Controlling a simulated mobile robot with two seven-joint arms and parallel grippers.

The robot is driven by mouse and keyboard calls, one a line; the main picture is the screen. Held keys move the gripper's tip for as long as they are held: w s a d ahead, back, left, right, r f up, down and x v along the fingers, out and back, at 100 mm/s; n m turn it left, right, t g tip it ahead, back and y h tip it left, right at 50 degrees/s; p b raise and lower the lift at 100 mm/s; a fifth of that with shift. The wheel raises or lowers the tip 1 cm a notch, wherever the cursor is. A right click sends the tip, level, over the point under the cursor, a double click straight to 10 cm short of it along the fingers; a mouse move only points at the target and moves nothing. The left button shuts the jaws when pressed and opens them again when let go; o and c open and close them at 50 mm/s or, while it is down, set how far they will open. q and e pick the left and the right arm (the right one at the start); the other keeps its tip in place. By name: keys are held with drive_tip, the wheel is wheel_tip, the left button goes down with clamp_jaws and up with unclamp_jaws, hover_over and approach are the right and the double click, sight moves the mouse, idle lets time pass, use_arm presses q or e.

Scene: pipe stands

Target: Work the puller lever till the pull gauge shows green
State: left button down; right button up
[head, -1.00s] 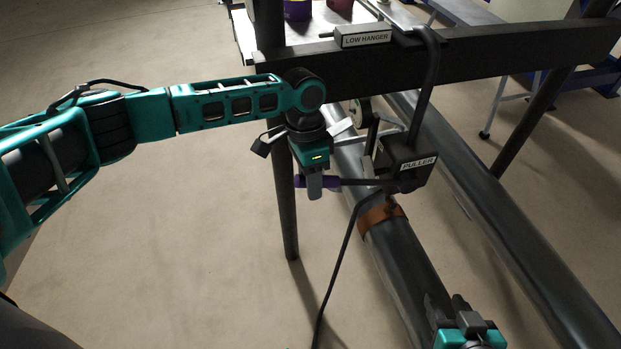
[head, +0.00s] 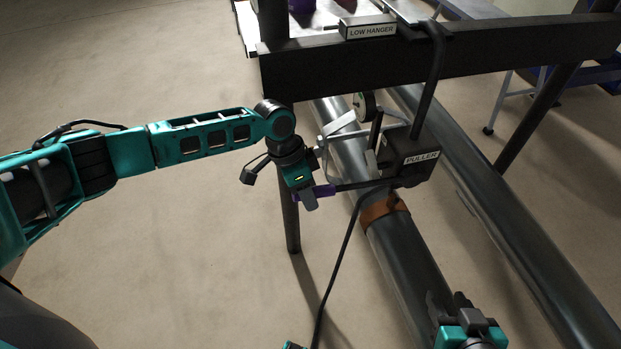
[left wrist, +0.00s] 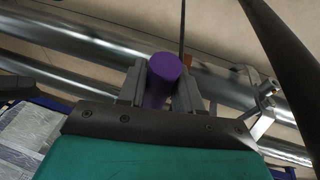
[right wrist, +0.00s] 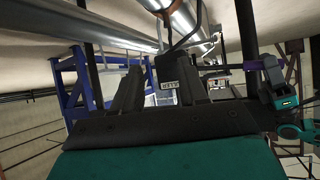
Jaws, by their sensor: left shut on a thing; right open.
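The puller (head: 414,160) is a dark box with a white PULLER label, hung from the black beam by a bent bar. Its lever is a dark rod (head: 358,185) reaching left to a purple grip (head: 325,191). My left gripper (head: 309,200) is shut on this grip, which also shows between the fingers in the left wrist view (left wrist: 165,75). A small round disc (head: 366,105) above the puller may be the pull gauge; its reading cannot be made out. My right gripper (head: 451,302) is open and empty over the near pipe.
The near pipe (head: 412,262) has an orange-brown band (head: 384,211); a second pipe (head: 520,240) runs to its right. The black beam (head: 520,45) carries a LOW HANGER label. The floor at left is clear.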

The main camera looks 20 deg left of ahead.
use_arm(q)
wheel_tip(320, 180, down, 6)
drive_tip(key=t+h+b, duration=0.1)
drive_tip(key=h+b, duration=0.1)
drive_tip(key=b, duration=0.1)
drive_tip(key=shift+d, duration=0.1)
drive_tip(key=c, duration=0.8)
unclamp_jaws()
drive_tip(key=shift+c, duration=0.2)
drive_tip(key=p+v, duration=0.2)
drive_tip(key=v, duration=1.1)
drive_tip(key=shift+s+p, duration=0.25)
drive_tip(key=shift+p, duration=0.1)
drive_tip(key=shift+f, duration=0.1)
